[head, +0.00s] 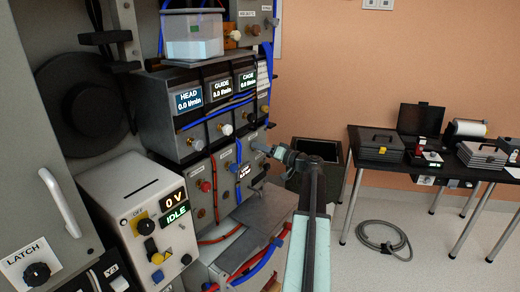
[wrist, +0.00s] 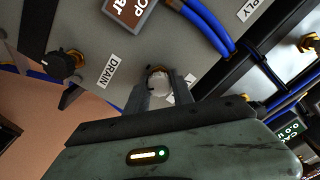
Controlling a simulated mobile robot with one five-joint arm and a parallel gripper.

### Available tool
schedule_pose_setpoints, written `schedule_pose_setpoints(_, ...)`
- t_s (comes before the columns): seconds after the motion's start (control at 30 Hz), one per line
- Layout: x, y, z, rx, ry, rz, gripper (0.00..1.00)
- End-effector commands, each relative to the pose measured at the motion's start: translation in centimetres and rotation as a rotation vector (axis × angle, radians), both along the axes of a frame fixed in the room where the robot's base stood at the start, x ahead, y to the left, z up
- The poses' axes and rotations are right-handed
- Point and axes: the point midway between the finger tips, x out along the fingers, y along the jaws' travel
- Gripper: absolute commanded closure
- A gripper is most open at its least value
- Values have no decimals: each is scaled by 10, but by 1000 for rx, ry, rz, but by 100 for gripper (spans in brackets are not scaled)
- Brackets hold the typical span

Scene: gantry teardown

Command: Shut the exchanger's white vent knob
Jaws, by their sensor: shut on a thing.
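The exchanger's white vent knob (wrist: 158,82) shows in the wrist view, low on a grey panel and between the two fingers of my gripper (wrist: 164,92). The fingers are shut on the knob, one on each side. A label beside it is mostly hidden by a finger. In the head view my gripper (head: 264,149) reaches left to the grey panel at the right end of the machine, and the knob cannot be made out there.
A black table (head: 440,160) with cases stands at the right; a cable (head: 383,238) lies on the floor.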

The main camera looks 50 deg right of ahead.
Motion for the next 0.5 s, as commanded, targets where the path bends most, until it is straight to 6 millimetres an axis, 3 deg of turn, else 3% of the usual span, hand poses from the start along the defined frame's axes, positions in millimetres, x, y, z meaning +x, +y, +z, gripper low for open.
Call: schedule_pose_setpoints(0.5,0,-1,-2,478,71,-1,100)
